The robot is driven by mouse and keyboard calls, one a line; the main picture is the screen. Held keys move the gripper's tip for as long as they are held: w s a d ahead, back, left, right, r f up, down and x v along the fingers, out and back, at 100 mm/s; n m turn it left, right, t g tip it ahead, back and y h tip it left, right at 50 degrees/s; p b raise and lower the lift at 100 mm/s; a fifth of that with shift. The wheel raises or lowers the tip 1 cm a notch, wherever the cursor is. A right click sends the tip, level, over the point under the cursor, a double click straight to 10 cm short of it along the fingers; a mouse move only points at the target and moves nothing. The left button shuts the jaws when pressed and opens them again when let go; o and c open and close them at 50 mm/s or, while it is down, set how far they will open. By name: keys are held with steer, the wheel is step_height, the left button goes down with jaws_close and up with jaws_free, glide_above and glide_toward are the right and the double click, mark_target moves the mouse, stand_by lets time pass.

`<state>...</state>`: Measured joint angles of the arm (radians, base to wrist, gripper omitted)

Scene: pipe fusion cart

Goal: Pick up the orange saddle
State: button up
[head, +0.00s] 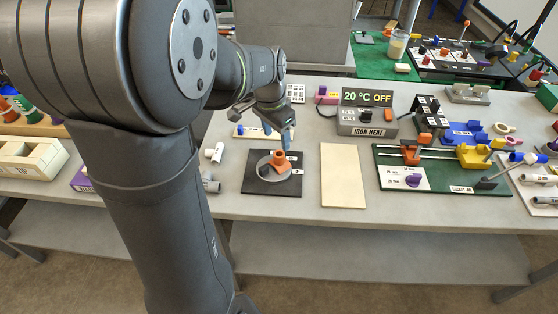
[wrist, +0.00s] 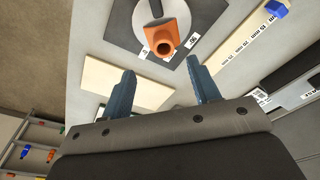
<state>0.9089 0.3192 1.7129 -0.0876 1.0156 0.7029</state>
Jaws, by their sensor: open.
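The orange saddle (head: 280,161) stands upright on a grey round disc (head: 265,166) on a black square plate (head: 258,187). In the wrist view the orange saddle (wrist: 163,40) shows at the top, beyond the fingertips, with its round opening facing the camera. My gripper (head: 280,134) is above the plate, close over the saddle in the head view. In the wrist view my gripper (wrist: 163,80) has its two blue fingers wide apart with nothing between them. I cannot tell from the head view how far the fingertips are from the saddle.
A cream board (head: 343,175) lies right of the plate. Behind it stands a grey heater box (head: 366,121) reading "20 °C OFF". A green fixture base (head: 450,180) is to the right. White pipe fittings (head: 214,153) lie left of the plate. My arm hides part of the table's left side.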

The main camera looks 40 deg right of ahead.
mark_target(279, 153)
steer(key=f, duration=0.3)
steer(key=d+f, duration=0.1)
steer(key=f, duration=0.5)
steer(key=shift+w+d, duration=0.25)
steer(key=shift+w, duration=0.05)
steer(key=c, duration=0.6)
